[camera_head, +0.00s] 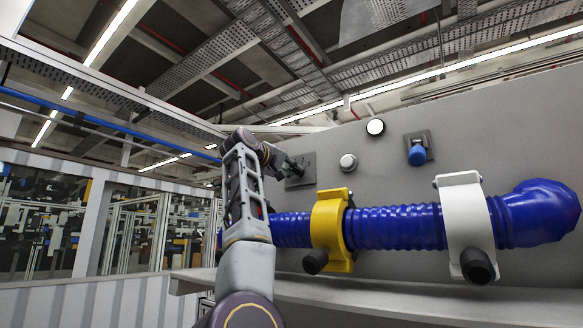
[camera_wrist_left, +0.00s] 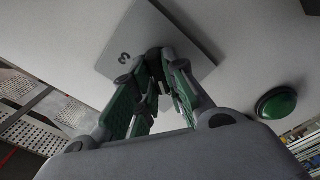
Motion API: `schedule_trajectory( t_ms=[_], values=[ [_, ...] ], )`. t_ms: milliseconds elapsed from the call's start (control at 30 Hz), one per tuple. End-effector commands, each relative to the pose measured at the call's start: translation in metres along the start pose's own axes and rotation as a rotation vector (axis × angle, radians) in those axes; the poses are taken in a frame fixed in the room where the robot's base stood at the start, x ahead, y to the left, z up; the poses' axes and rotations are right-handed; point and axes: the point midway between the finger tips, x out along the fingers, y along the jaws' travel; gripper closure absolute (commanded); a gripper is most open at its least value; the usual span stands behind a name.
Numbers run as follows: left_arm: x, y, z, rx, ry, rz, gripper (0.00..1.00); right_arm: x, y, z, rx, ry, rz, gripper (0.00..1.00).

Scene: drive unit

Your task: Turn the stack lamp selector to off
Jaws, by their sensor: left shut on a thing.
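A grey selector plate (camera_head: 309,167) is on the grey wall panel, just right of my left gripper (camera_head: 291,166) in the head view. In the wrist view the plate (camera_wrist_left: 160,30) is tilted and bears a dark "3" mark. My left gripper's green-padded fingers (camera_wrist_left: 155,85) are shut on a small dark knob (camera_wrist_left: 154,57) in front of this plate. The fingers and arm hide much of the knob, so I cannot read its setting. No label naming the stack lamp is legible. My right gripper is not in view.
A round pale button (camera_head: 348,162), a blue knob (camera_head: 417,154) and a white round fitting (camera_head: 375,127) are on the panel. A thick blue hose (camera_head: 400,227) runs below in yellow (camera_head: 327,228) and white (camera_head: 466,215) clamps. The wrist view shows a green button (camera_wrist_left: 277,102).

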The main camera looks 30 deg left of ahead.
Motion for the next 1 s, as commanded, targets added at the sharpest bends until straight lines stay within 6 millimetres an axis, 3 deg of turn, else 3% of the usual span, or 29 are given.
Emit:
schedule_trajectory(
  t_ms=[667,700,833,1000],
  values=[
    [-0.0001,-0.0005,-0.0003,-0.081,0.001,0.001,1.0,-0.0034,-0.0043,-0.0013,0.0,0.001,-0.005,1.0],
    [-0.0001,-0.0005,-0.0003,-0.081,0.001,0.001,0.84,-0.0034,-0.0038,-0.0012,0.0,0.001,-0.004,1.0],
    [-0.0001,-0.0006,-0.0003,-0.08,0.001,0.001,0.68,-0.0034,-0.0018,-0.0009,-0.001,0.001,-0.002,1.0],
    [-0.0001,-0.0006,-0.0002,-0.079,0.001,0.001,0.64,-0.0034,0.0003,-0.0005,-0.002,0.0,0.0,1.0]
  ],
)
